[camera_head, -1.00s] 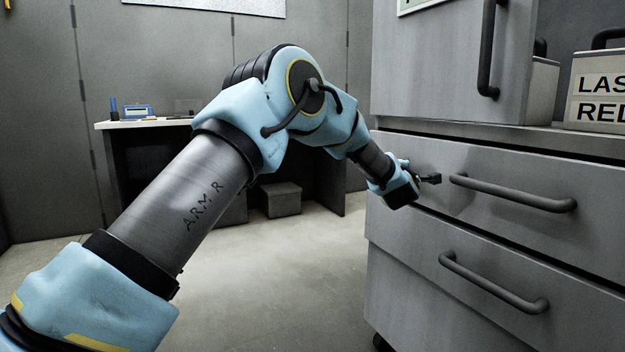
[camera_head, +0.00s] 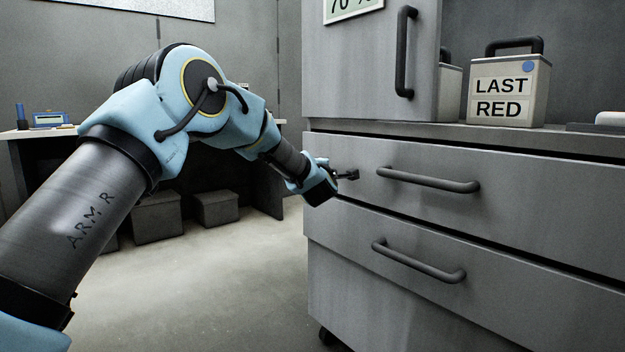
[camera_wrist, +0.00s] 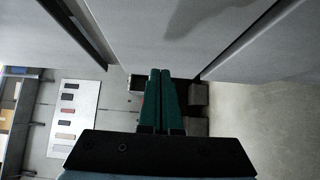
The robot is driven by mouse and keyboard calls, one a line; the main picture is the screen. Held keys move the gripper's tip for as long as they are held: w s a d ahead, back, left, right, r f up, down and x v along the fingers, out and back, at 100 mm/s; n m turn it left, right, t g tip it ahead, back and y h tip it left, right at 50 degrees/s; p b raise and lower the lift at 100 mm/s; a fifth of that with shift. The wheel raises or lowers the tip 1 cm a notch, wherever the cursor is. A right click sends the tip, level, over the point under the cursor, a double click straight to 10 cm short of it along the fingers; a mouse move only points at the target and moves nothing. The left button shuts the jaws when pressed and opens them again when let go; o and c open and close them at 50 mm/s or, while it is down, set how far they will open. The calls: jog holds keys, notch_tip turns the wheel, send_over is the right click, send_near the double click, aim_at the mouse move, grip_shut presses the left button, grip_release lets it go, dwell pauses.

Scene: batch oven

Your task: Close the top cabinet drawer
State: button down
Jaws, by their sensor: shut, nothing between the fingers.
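The top cabinet drawer (camera_head: 520,205) is a wide grey front with a dark bar handle (camera_head: 428,181), in the upper row of the grey cabinet. A dark gap runs along its top edge under the counter. I cannot tell how far out it stands. My gripper (camera_head: 354,175) is in front of the drawer's left part, just left of the handle and not around it. Contact with the front cannot be made out. In the wrist view its two green fingers (camera_wrist: 160,72) lie together with nothing between them, pointing at a grey panel.
A lower drawer (camera_head: 350,268) with its own handle (camera_head: 418,261) sits below. On the counter stand a tall cabinet door (camera_head: 355,65) and a box labelled LAST RED (camera_head: 508,92). A desk (camera_head: 10,134) stands at the left. Open floor (camera_head: 215,290) lies before the cabinet.

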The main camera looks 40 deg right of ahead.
jog(key=v, duration=0.9)
jog(key=shift+f, duration=0.15)
